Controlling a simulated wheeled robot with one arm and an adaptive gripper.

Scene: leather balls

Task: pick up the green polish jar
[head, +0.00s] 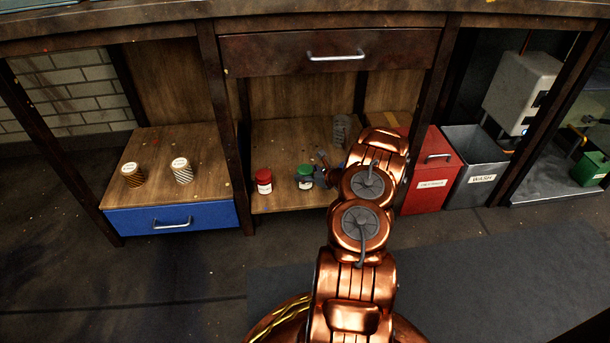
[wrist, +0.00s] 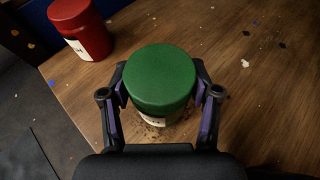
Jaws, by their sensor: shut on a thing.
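The green polish jar (head: 304,171) stands upright on the wooden shelf under the workbench in the head view. In the wrist view, its round green lid (wrist: 160,78) and a strip of white label show between my fingers. My gripper (wrist: 160,104) is shut on the jar, with one finger on each side. In the head view my gripper (head: 313,177) is small and reaches the jar from the right. I cannot tell whether the jar's base touches the shelf.
A red jar (head: 263,181) stands just left of the green one and also shows in the wrist view (wrist: 82,28). A grey cylinder (head: 341,131) stands farther back. Two patterned cups (head: 182,171) stand on the left shelf. A drawer (head: 325,57) hangs above; a red bin (head: 430,172) is right.

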